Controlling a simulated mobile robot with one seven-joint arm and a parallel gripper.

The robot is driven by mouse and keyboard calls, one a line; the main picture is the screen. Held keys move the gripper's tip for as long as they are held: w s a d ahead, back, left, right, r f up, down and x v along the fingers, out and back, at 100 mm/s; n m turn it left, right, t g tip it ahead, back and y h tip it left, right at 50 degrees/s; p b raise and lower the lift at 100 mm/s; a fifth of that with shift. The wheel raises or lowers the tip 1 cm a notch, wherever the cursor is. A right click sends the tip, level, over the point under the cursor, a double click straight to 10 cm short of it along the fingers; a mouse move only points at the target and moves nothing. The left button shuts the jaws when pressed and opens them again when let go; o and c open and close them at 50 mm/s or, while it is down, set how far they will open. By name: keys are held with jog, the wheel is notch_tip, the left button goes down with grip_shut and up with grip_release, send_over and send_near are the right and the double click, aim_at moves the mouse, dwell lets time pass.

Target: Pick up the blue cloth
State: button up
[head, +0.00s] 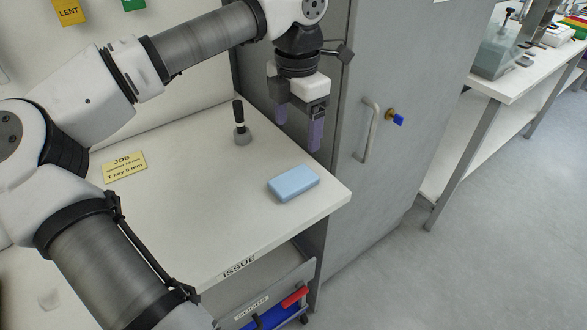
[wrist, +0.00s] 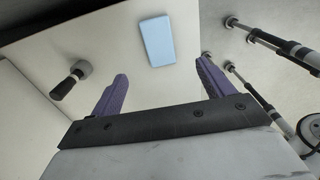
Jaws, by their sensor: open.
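The blue cloth (head: 293,183) is a light-blue, folded block lying flat near the right front corner of the white table (head: 200,220). My gripper (head: 299,135) hangs above and behind it, with its two purple fingers apart and nothing between them. In the wrist view the cloth (wrist: 157,41) lies beyond the fingertips, roughly in line with the gap between them, and my gripper (wrist: 162,80) is open. The cloth is fully visible in both views and apart from the fingers.
A black-handled tool with a grey base (head: 241,125) stands left of my gripper. A yellow job card (head: 125,167) lies further left. A grey cabinet (head: 375,110) with a handle stands close on the right. The table between card and cloth is clear.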

send_over(294, 179)
jog(key=f, duration=0.7)
jog(key=shift+s+d+f, duration=0.2)
jog(key=shift+s+f, duration=0.05)
jog(key=shift+f, duration=0.15)
jog(key=shift+w+a+f+p, duration=0.15)
jog(key=shift+f+p, duration=0.25)
jog(key=shift+f, duration=0.95)
jog(key=shift+w+a+f+p, duration=0.1)
jog(key=shift+f+p, duration=0.25)
jog(key=shift+f, duration=1)
jog(key=shift+c, duration=0.4)
jog(key=c, duration=1)
jog(key=shift+c, duration=0.2)
notch_tip(294, 179, up, 20)
jog(key=b, duration=0.1)
